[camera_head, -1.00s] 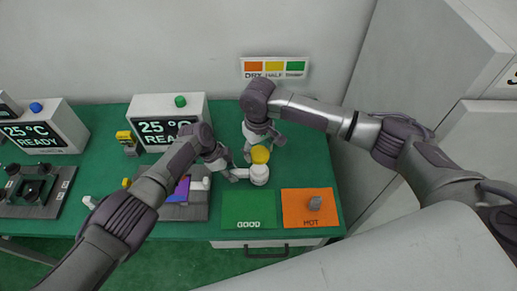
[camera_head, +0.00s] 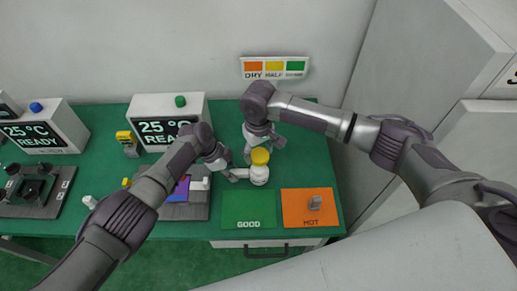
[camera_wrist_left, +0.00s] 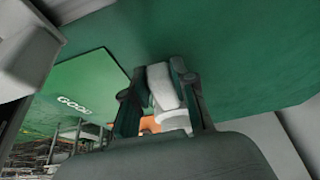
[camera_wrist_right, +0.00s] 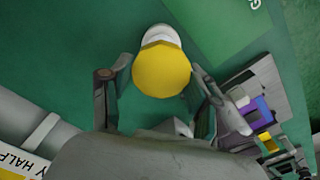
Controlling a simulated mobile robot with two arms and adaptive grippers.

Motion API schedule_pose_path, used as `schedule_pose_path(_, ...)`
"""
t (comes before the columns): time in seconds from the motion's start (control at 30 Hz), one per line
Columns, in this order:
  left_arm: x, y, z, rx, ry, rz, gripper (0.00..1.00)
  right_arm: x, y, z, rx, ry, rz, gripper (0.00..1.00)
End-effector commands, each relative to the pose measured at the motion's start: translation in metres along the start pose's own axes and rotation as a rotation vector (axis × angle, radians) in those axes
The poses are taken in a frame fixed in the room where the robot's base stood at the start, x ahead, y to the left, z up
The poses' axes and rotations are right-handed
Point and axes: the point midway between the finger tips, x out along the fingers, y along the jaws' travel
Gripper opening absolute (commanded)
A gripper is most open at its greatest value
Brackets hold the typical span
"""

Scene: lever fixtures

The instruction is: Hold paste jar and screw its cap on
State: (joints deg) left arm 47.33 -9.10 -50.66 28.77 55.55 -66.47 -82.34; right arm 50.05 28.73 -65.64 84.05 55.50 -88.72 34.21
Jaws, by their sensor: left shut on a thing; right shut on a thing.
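The white paste jar (camera_head: 259,176) is above the green table behind the GOOD mat. My left gripper (camera_head: 243,174) is shut on it from the left. In the left wrist view the white jar (camera_wrist_left: 163,88) sits between the fingers. The yellow cap (camera_head: 260,156) is right at the jar's upper end. My right gripper (camera_head: 262,143) is shut on the cap from behind. In the right wrist view the round yellow cap (camera_wrist_right: 162,70) hides most of the jar (camera_wrist_right: 161,34). I cannot tell whether the cap is seated or how far it is threaded.
The green GOOD mat (camera_head: 248,207) and the orange HOT mat (camera_head: 312,222) lie in front, with a grey block (camera_head: 315,203) on the orange one. A display box (camera_head: 165,122) and a fixture (camera_head: 185,211) stand to the left. A DRY/HALF sign (camera_head: 275,68) is behind.

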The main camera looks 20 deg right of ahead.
Motion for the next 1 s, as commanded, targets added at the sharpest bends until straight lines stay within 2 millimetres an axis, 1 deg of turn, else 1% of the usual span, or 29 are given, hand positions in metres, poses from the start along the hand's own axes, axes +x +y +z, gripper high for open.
schedule_pose_path(0.2,0.000,0.000,0.000,0.000,0.000,0.001,0.00,0.020,-0.001,0.000,0.001,-0.002,-0.001,0.48)
schedule_pose_path(0.43,0.000,0.000,0.000,0.000,0.000,0.001,0.00,0.035,-0.001,0.000,0.002,-0.001,0.000,0.48)
schedule_pose_path(0.6,0.000,0.000,0.000,0.000,0.000,0.000,0.00,0.038,-0.001,0.000,0.002,-0.001,0.000,0.48)
schedule_pose_path(1.0,0.000,0.000,0.000,0.000,0.000,0.000,0.00,0.039,-0.001,0.000,0.002,-0.001,0.000,0.48)
